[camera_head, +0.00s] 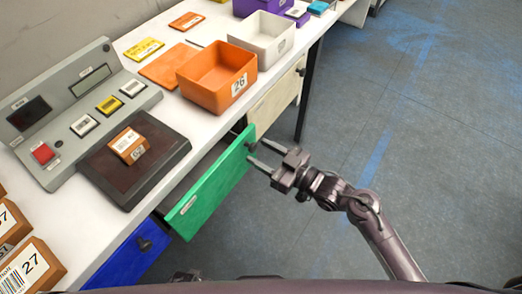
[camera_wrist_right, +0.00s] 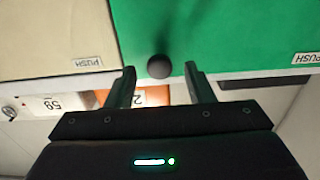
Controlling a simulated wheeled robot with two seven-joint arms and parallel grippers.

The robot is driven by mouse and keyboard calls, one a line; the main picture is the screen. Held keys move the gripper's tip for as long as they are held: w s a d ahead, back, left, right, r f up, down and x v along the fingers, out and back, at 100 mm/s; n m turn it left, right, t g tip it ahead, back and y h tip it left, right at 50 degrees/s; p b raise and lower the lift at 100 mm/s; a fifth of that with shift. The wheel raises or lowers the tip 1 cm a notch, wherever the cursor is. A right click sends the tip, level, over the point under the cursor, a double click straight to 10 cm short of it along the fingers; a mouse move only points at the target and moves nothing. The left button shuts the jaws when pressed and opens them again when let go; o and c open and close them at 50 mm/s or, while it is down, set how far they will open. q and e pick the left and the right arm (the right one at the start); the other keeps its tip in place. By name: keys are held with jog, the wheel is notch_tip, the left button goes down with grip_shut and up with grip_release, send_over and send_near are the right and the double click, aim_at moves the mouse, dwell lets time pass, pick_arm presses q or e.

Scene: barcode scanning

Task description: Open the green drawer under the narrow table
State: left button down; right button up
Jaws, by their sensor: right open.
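The green drawer (camera_head: 207,188) is under the narrow white table (camera_head: 190,120). Its front stands out from the table, with a dark gap behind its top edge, so it looks partly open. Its dark round knob (camera_head: 250,146) is near the far end of the front. My right gripper (camera_head: 257,152) is open at the knob, coming from the aisle side. In the right wrist view the green front (camera_wrist_right: 230,35) fills the upper right, and the knob (camera_wrist_right: 159,66) lies between the two open fingertips (camera_wrist_right: 160,70), with space on both sides. My left gripper does not show.
A blue drawer (camera_head: 125,262) is nearer and a cream drawer (camera_head: 272,106) farther along. On the table are an orange bin (camera_head: 205,92), a white bin (camera_head: 262,30), a scanner panel (camera_head: 70,115) and a boxed item (camera_head: 130,144). The blue-grey floor (camera_head: 430,130) at right is clear.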

jog(key=shift+w+a, duration=0.3)
jog(key=shift+a, duration=0.15)
jog(key=shift+c, duration=0.3)
grip_shut()
jog(key=shift+d, duration=0.1)
